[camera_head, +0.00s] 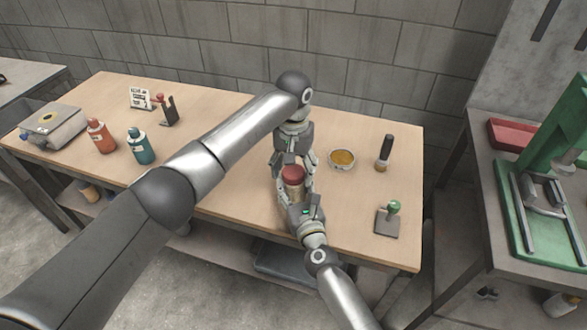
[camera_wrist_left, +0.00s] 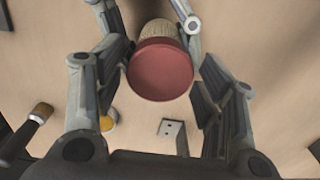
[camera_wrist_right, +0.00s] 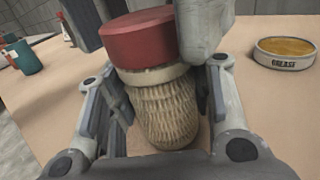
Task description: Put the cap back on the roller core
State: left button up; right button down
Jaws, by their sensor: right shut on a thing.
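The roller core (camera_wrist_right: 160,110), a pale woven tube, stands roughly upright in my right gripper (camera_head: 296,190). The right fingers (camera_wrist_right: 163,95) are closed around its sides. The red cap (camera_head: 292,173) sits on the core's upper end, against its pale rim in the right wrist view (camera_wrist_right: 140,38). The left wrist view looks onto the cap's round face (camera_wrist_left: 160,70), with part of the core behind it. My left gripper (camera_wrist_left: 145,12) is at the cap with its fingers spread on both sides. Small gaps show between these fingers and the cap in that view.
A grease tin (camera_head: 342,159) lies just right of the grippers. Orange (camera_head: 101,137) and teal (camera_head: 141,148) bottles stand on the left of the table (camera_head: 235,200).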

pick_arm(q)
jog(key=shift+o, duration=0.4)
notch_tip(320, 180, up, 12)
dwell(0.4)
pick_arm(e)
jog(key=c, duration=0.6)
grip_release()
jog(key=shift+s+d+f, duration=0.1)
jog(key=shift+s+d, duration=0.05)
jog(key=shift+s, duration=0.45)
jog(key=v, duration=1)
jog(key=shift+s+d, duration=0.15)
jog(key=shift+s, duration=0.2)
pick_arm(q)
jog(key=shift+f, duration=0.1)
